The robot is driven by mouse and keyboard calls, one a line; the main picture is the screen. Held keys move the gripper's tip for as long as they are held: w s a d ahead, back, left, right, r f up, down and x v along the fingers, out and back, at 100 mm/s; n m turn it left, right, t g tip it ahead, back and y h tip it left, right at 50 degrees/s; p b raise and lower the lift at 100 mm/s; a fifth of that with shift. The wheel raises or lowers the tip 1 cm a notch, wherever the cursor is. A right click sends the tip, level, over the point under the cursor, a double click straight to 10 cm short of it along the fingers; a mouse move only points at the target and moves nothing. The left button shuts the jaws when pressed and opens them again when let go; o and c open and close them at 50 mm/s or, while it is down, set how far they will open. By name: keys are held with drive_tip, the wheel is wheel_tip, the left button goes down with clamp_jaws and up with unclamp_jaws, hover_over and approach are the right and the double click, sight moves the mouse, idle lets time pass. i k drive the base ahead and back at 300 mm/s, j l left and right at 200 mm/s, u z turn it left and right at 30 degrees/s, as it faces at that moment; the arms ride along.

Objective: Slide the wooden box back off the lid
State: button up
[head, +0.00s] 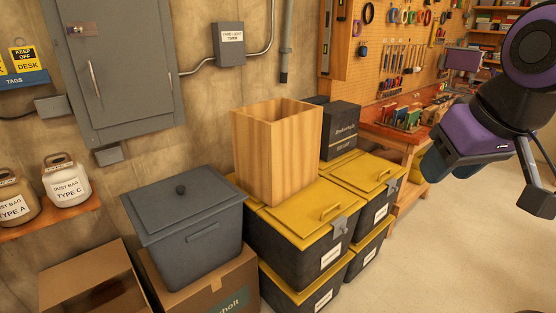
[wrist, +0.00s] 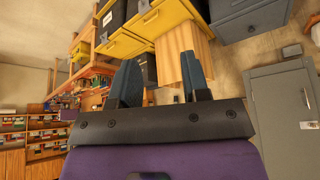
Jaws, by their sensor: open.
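The wooden box (head: 276,155) is tall, open-topped and light-grained. It stands upright on the yellow lid (head: 310,212) of a dark bin, over the lid's back left part. The lid's handle and front latch are uncovered. In the wrist view the wooden box (wrist: 182,55) appears tilted, beyond the fingers, with the yellow lid (wrist: 158,16) beside it. My gripper (wrist: 160,82) is open and empty, its two blue-grey fingers apart. In the head view my gripper (head: 478,180) hangs at the upper right, well clear of the box.
A grey lidded bin (head: 190,220) on a cardboard box stands left of the wooden box. A dark box (head: 340,130) stands behind right. Another yellow-lidded bin (head: 365,172) sits to the right. A workbench (head: 400,135) is farther back. The floor (head: 440,255) at right is clear.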

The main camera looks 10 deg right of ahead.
sight(276, 141)
drive_tip(key=i+z, duration=0.15)
drive_tip(key=i, duration=0.3)
drive_tip(key=i+j+z, duration=0.1)
drive_tip(key=i, duration=0.35)
drive_tip(key=i+j+z, duration=0.15)
drive_tip(key=i, duration=0.3)
drive_tip(key=i+j+z, duration=0.1)
drive_tip(key=i, duration=0.35)
drive_tip(key=j, duration=0.1)
